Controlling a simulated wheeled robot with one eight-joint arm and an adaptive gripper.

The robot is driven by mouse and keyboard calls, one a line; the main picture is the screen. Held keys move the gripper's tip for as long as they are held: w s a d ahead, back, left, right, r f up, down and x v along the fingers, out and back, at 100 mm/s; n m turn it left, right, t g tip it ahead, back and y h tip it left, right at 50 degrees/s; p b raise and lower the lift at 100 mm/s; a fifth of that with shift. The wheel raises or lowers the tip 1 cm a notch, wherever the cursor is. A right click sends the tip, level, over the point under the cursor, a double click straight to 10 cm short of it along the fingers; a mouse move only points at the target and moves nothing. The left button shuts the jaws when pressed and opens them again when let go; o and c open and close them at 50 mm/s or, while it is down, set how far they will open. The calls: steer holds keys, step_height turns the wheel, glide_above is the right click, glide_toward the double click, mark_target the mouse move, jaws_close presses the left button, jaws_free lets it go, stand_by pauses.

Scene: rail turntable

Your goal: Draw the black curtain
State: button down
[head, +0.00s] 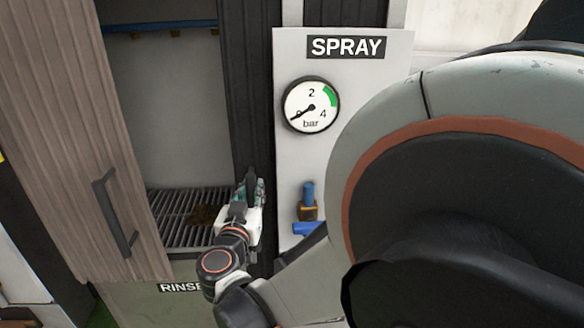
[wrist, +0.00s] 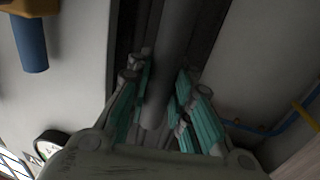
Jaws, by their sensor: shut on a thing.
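The black curtain (head: 246,80) hangs as a narrow, dark, gathered strip at the right side of the rinse booth opening, beside the spray panel. My gripper (head: 251,185) is at the lower part of this strip, in front of it. The curtain's lower end is partly hidden by my gripper and arm.
A wooden door (head: 75,120) with a dark handle (head: 112,215) stands open at the left. The booth has a grated floor (head: 180,215) with a brown lump on it. The spray panel (head: 400,60) carries a pressure gauge (head: 311,105) and a blue valve (head: 308,195) close to my gripper's right.

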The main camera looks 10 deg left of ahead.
steer(key=s+a, duration=0.3)
steer(key=a, duration=1.1)
steer(key=s+a, duration=0.4)
steer(key=a, duration=1)
steer(key=c, duration=1.5)
jaws_free()
steer(key=shift+a, duration=0.1)
steer(key=shift+o, duration=0.4)
steer(key=shift+s+a, duration=0.15)
steer(key=s, duration=1.1)
steer(key=shift+s+d, duration=0.4)
steer(key=shift+d, duration=0.05)
